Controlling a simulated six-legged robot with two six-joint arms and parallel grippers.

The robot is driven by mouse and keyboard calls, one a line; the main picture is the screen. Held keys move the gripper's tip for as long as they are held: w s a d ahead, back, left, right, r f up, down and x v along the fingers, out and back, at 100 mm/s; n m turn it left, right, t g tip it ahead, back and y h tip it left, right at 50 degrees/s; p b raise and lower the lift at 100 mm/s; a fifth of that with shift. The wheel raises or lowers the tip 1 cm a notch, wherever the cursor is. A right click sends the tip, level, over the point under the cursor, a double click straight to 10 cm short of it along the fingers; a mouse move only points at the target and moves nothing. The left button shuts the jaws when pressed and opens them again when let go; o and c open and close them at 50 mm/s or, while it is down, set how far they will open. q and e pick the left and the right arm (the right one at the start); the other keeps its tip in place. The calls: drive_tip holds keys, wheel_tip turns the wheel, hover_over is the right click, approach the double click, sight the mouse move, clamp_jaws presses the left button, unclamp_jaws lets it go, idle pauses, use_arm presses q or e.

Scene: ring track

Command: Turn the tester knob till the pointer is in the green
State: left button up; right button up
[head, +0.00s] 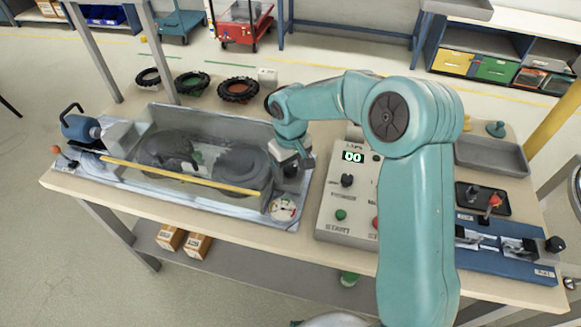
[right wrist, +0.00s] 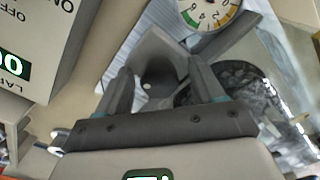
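The tester is a long tray (head: 120,178) with a clear cover, on the left half of the table. Its round white gauge (head: 285,209) is at the tray's right end; it also shows at the top of the right wrist view (right wrist: 207,13), with green and yellow bands. I cannot make out where the pointer stands. My right gripper (head: 291,172) points down just behind the gauge. In the right wrist view its fingers (right wrist: 162,82) are apart, with a grey, dark-centred part, perhaps the knob, between or beyond them; contact cannot be told. My left gripper is not in view.
A control box (head: 336,215) with a "00" display and knobs stands right of the tester. A grey tray (head: 492,157) and a blue fixture (head: 500,236) lie further right. Several tyres (head: 238,90) lie at the back. My right arm covers the table's middle.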

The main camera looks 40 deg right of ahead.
drive_tip(key=c, duration=1)
drive_tip(key=shift+o, duration=0.2)
drive_tip(key=shift+n, duration=0.4)
drive_tip(key=n, duration=0.3)
drive_tip(key=shift+r, duration=0.1)
drive_tip(key=n+p, duration=0.1)
drive_tip(key=n, duration=0.2)
drive_tip(key=shift+d+n, duration=0.1)
drive_tip(key=shift+n, duration=0.2)
drive_tip(key=n+p, duration=0.1)
drive_tip(key=n, duration=0.5)
drive_tip(key=shift+n, duration=0.4)
